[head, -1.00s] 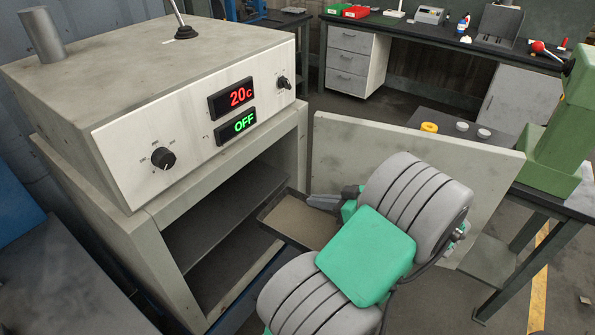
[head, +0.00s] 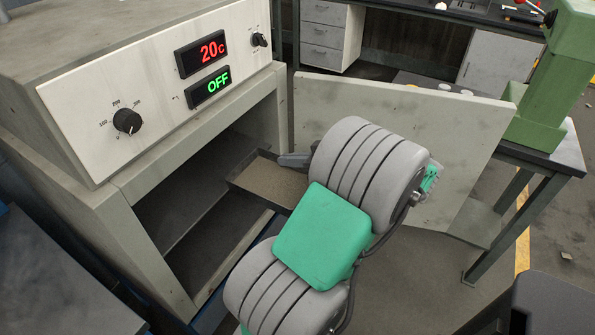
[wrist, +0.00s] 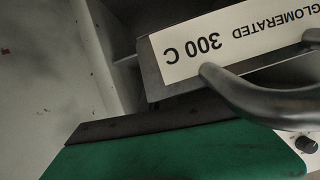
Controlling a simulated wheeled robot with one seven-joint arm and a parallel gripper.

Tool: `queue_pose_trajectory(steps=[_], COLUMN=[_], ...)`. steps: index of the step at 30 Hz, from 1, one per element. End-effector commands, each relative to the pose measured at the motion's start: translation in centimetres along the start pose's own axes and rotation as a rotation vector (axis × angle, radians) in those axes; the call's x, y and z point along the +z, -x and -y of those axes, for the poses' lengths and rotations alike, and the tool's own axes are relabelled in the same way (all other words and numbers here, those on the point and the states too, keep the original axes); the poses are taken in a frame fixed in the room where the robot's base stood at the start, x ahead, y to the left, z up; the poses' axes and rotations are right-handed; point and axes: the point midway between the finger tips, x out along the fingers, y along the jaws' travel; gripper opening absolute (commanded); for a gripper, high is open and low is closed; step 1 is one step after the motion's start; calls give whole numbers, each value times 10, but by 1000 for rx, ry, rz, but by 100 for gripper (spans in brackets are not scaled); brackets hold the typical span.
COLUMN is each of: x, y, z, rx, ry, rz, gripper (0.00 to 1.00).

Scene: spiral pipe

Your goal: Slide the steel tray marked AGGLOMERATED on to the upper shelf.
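The steel tray (head: 262,183) is a shallow dark tray with a brown, grainy inside. In the head view its left end is at the oven's open front, by the shelf (head: 190,205); whether it touches cannot be told. In the wrist view the tray's label (wrist: 235,42) reads "GLOMERATED 300 C" upside down, its left end cut off, above a curved metal handle (wrist: 265,102). My gripper's grey tip (head: 293,160) shows at the tray's right end; my arm hides the rest. Its grip on the handle is not visible.
The grey oven (head: 150,90) shows 20c and OFF. Its door (head: 390,125) stands open behind my arm. A green machine (head: 555,80) stands on a bench at the right. Open floor (head: 400,285) lies right of my arm.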

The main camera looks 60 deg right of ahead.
Motion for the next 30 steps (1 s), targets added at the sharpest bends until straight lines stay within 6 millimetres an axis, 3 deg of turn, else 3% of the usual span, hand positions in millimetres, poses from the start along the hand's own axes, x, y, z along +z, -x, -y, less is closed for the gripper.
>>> queue_pose_trajectory(steps=[30], x=[-35], y=[-100], z=[1], rx=[-3], ry=[4], rz=[-3], gripper=[0])
